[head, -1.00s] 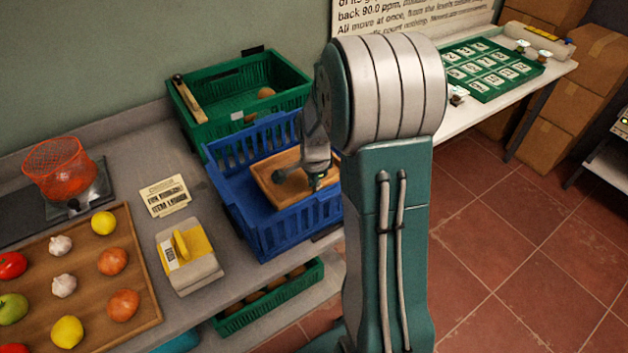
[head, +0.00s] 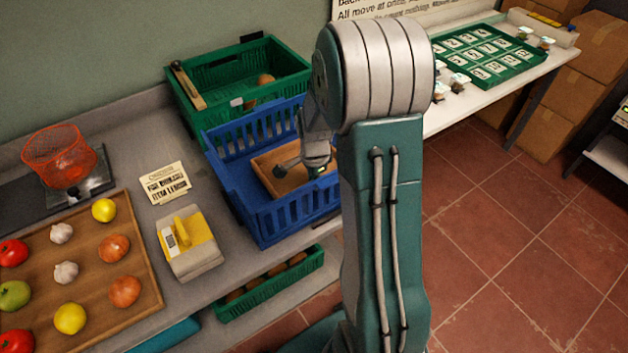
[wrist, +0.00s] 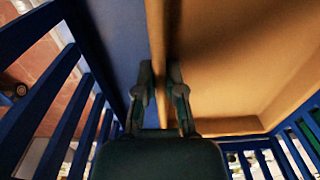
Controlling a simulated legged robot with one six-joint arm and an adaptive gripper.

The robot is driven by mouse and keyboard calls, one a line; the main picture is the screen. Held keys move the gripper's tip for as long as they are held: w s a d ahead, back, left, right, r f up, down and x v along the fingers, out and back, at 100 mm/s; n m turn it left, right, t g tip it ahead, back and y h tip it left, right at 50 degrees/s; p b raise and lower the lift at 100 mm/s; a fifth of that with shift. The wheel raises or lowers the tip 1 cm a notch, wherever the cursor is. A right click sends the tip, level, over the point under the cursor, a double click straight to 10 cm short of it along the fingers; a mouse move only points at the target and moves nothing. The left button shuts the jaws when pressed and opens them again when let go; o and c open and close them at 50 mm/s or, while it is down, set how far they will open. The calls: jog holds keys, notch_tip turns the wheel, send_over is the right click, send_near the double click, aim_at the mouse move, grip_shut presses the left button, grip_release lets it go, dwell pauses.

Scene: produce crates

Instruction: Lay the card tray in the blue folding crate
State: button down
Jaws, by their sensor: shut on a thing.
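The brown card tray (head: 268,160) is inside the blue folding crate (head: 285,222), on the crate's right side in the head view. My gripper (head: 282,172) reaches down into the crate and is shut on the tray's rim. In the wrist view my fingers (wrist: 163,95) pinch one wall of the tray (wrist: 240,50), with the tray's inside to the right. The crate's slatted side (wrist: 40,70) shows at the left. The crate's far right part is hidden by my arm. I cannot tell whether the tray's underside touches the crate floor.
A green crate (head: 215,125) stands right behind the blue one. A yellow-and-white device (head: 188,243) and a sign (head: 165,183) are to the left, with a wooden produce board (head: 80,250) beyond. A lower green crate (head: 270,290) holds round produce. A green compartment tray (head: 490,57) sits on the far table.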

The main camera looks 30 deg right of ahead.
jog(key=shift+f, duration=0.5)
dwell(0.4)
jog(key=c, duration=0.7)
grip_release()
jog(key=shift+o, duration=0.2)
jog(key=shift+c, duration=1.2)
jog(key=shift+r, duration=0.1)
notch_tip(320, 180, up, 17)
dwell(1.2)
